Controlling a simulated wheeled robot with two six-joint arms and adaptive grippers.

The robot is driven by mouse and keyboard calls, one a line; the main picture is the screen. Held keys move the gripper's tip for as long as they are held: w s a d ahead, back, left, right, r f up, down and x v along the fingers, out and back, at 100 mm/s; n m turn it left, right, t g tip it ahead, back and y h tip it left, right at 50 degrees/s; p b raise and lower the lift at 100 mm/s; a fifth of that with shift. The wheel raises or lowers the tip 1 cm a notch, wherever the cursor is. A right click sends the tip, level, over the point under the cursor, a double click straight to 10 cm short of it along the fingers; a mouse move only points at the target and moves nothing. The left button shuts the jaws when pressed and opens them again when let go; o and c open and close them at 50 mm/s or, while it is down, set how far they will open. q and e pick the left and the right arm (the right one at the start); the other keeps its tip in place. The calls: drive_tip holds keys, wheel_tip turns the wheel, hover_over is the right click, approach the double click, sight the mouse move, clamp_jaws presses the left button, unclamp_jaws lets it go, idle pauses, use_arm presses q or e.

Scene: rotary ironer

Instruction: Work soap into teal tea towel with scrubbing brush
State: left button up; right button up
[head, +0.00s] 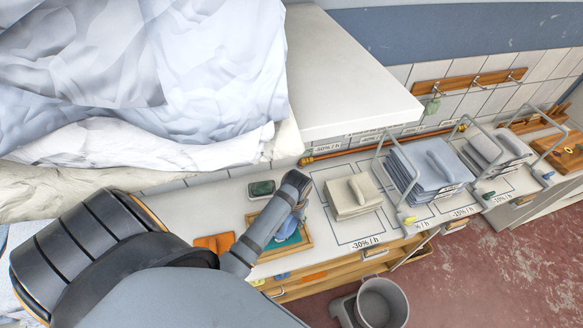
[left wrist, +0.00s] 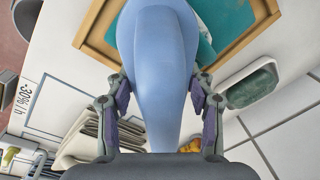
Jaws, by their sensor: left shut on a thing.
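The teal tea towel (head: 291,239) lies in a shallow wood-rimmed tray (head: 306,236), mostly hidden by my arm; a part of the towel (left wrist: 228,16) shows beside the brush in the left wrist view. My left gripper (left wrist: 159,100) is shut on a smooth blue thing, seemingly the scrubbing brush (left wrist: 158,45), with fingers on both sides. The brush is over the tray; its bristles are hidden, so contact with the towel cannot be told. A green bar, likely the soap (head: 262,187), lies in a dish behind the tray. My right gripper is not in view.
An orange cloth (head: 214,242) lies left of the tray. Folded beige cloths (head: 352,197) and blue-grey cloths (head: 431,170) stand to the right, with metal frames around some stacks. A grey bucket (head: 383,302) stands on the floor. White-blue linen (head: 140,70) hangs at upper left.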

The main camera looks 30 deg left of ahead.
use_arm(q)
drive_tip(key=shift+s+f, duration=0.25)
drive_tip(key=shift+f, duration=0.6)
drive_tip(key=shift+r, duration=0.1)
idle(0.6)
drive_tip(key=shift+w+a+r, duration=0.1)
drive_tip(key=shift+a+r, duration=0.05)
drive_tip(key=shift+r, duration=0.6)
drive_tip(key=shift+w+a+r, duration=0.1)
drive_tip(key=shift+r, duration=0.65)
drive_tip(key=shift+d+r, duration=0.1)
drive_tip(key=shift+r, duration=2)
